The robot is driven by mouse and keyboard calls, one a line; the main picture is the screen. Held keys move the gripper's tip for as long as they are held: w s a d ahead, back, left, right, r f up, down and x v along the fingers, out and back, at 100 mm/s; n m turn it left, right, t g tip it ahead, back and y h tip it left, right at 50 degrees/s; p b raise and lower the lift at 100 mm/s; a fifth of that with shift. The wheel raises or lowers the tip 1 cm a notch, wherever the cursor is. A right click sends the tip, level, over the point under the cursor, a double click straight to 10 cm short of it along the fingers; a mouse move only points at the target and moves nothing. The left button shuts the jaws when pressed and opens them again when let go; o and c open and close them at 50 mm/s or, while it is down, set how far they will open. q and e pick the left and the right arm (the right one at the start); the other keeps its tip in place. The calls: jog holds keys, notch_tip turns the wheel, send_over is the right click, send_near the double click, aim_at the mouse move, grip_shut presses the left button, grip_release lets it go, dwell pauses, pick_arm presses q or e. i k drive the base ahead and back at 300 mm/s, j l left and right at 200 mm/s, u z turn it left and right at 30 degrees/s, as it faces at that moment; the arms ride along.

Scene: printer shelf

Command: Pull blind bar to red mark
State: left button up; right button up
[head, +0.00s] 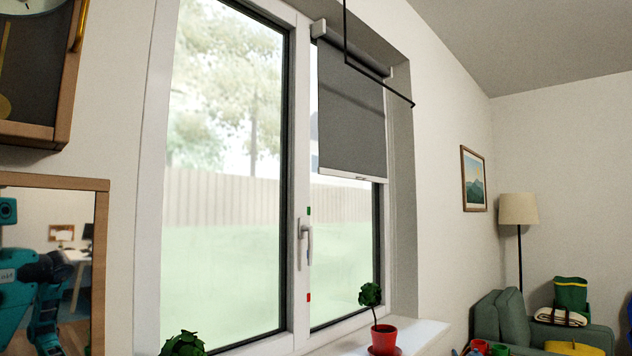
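A dark grey roller blind (352,115) hangs partway down over the right window pane. Its white blind bar (350,175) runs along the bottom edge, with a small pull at its middle. A small red mark (308,297) is on the window frame, left of the right pane and well below the bar. A small green mark (308,211) is on the same frame, above the red one and below the bar. Neither of my grippers shows in the head view, apart from a teal robot reflection in the mirror.
A white window handle (305,243) sits between the two marks. A plant in a red pot (383,338) stands on the sill (424,332) below the blind. A clock (35,75) and a mirror (99,260) hang at left. A green armchair (500,318) and lamp (518,208) are at right.

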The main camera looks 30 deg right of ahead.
aim_at(345, 151)
jog(key=i+l+u, duration=0.1)
jog(key=l+u, duration=0.5)
jog(key=l, duration=0.2)
jog(key=l+u, duration=0.35)
jog(key=l, duration=0.55)
jog(key=l+u, duration=0.1)
jog(key=l, duration=0.35)
jog(key=k+l+u, duration=0.1)
jog(key=l, duration=0.35)
jog(key=k+l, duration=0.1)
jog(key=l, duration=0.5)
jog(key=k+l, duration=0.1)
jog(key=l, duration=0.5)
jog(key=k+l, duration=0.1)
jog(key=l, duration=0.55)
